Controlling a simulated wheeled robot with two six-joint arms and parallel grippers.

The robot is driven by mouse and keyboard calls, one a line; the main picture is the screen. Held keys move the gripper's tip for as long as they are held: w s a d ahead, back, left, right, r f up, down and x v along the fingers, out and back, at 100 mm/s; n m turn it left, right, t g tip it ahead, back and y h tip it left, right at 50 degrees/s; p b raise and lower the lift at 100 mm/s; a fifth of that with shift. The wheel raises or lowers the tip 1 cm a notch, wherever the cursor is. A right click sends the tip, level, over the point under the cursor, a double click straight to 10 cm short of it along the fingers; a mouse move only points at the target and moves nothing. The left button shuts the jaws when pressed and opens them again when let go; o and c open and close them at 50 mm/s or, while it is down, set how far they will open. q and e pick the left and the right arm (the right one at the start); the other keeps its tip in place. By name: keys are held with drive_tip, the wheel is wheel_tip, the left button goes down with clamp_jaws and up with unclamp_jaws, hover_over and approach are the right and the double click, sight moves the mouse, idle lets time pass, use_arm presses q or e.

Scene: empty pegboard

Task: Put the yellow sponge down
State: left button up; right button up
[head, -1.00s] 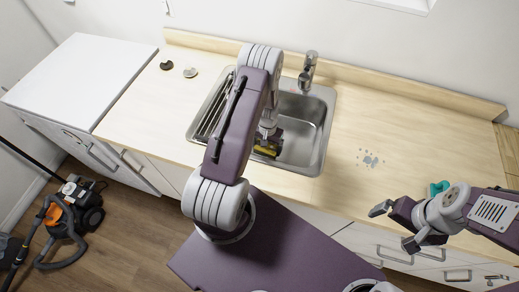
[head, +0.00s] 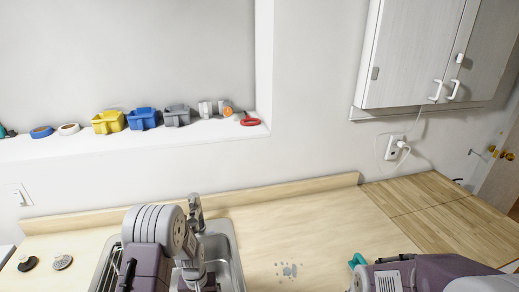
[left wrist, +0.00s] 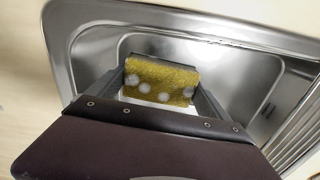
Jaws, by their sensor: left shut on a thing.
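The yellow sponge (left wrist: 160,82), with pale round spots on its face, is held between the fingers of my left gripper (left wrist: 162,88) in the left wrist view. The gripper is shut on it, over the steel sink (left wrist: 88,50). I cannot tell whether the sponge touches the basin floor. In the head view my left arm covers part of the sink (head: 224,245), and the sponge and left fingertips do not show. My right arm shows at the lower right of the head view, but its fingers are out of frame.
The tap (head: 196,212) stands behind the sink. The wooden counter (head: 300,222) is mostly clear right of it, with grey-blue spots (head: 289,270) and a teal object (head: 357,260). Two small round items (head: 62,262) lie left. Caddies (head: 143,118) stand on the ledge.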

use_arm(q)
wheel_tip(320, 180, up, 6)
drive_tip(key=shift+f+p, duration=0.1)
drive_tip(key=shift+p, duration=1.1)
drive_tip(key=w+f+b, duration=0.1)
drive_tip(key=b, duration=0.1)
drive_tip(key=shift+d+b, duration=0.2)
drive_tip(key=shift+b, duration=0.2)
drive_tip(key=d+r+m+b, duration=0.1)
drive_tip(key=d+r+b, duration=0.1)
drive_tip(key=b, duration=0.2)
drive_tip(key=shift+w+r, duration=0.1)
drive_tip(key=shift+r, duration=0.1)
drive_tip(key=s, duration=0.1)
drive_tip(key=s+r, duration=0.1)
drive_tip(key=s+b, duration=0.1)
drive_tip(key=shift+d+r+m, duration=0.15)
drive_tip(key=shift+d+m, duration=0.15)
drive_tip(key=shift+m, duration=0.1)
drive_tip(key=shift+s+a+m+p, duration=0.1)
drive_tip(key=shift+s+m+p, duration=0.2)
drive_tip(key=shift+s, duration=0.9)
use_arm(e)
wheel_tip(320, 180, down, 4)
drive_tip(key=shift+r, duration=0.2)
